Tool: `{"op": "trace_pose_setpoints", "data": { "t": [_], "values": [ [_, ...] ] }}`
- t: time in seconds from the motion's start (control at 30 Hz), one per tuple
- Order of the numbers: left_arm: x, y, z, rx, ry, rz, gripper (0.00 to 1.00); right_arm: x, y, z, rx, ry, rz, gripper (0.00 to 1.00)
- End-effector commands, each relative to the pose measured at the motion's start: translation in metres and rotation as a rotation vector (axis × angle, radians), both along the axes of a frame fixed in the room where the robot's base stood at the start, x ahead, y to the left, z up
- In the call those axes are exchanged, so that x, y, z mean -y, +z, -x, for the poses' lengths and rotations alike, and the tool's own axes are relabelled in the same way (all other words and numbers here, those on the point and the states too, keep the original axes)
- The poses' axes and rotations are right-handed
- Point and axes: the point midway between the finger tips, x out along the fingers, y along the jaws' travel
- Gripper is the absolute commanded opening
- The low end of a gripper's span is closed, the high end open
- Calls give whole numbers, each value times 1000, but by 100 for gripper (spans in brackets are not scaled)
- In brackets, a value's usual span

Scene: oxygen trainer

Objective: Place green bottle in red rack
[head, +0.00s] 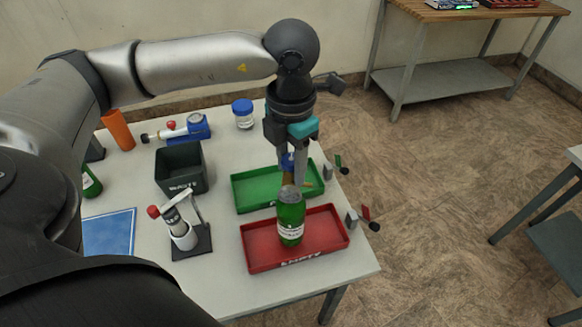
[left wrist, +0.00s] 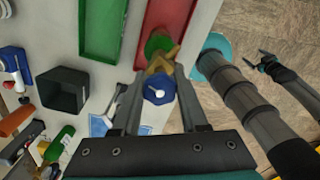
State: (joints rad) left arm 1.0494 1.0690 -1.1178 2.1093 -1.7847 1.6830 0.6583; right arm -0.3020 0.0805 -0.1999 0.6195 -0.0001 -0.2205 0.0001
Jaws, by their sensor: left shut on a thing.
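The green bottle (head: 290,222) is upright, with a white label, within the outline of the red rack (head: 257,262). Its green body (left wrist: 157,44), brass valve (left wrist: 163,62) and blue knob (left wrist: 158,90) show in the left wrist view. My left gripper (head: 299,180) is above the bottle, its fingers shut on the bottle's valve end; the fingers also show in the left wrist view (left wrist: 163,76). I cannot tell whether the base touches the rack floor.
A green rack (head: 250,205) adjoins the red one. Small levers (head: 370,219) sit along the right edge.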

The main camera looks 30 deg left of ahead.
Motion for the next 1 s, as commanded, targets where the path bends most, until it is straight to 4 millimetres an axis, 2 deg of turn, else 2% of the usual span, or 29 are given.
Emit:
{"op": "trace_pose_setpoints", "data": {
  "t": [0.1,0.5,0.53,0.8,1.0],
  "values": [
    [0,-9,-1,4,0,1,0,0,0,-1,2,0,0,100],
    [0,-14,-1,5,-1,2,0,0,-5,-2,4,0,0,100],
    [0,-15,0,1,-1,0,44,0,-5,-2,4,0,0,100],
    [0,-13,0,1,-1,0,73,0,-4,-2,4,0,-1,100],
    [0,-13,0,1,-1,0,73,0,-4,-3,4,0,-1,100]
  ]
}}
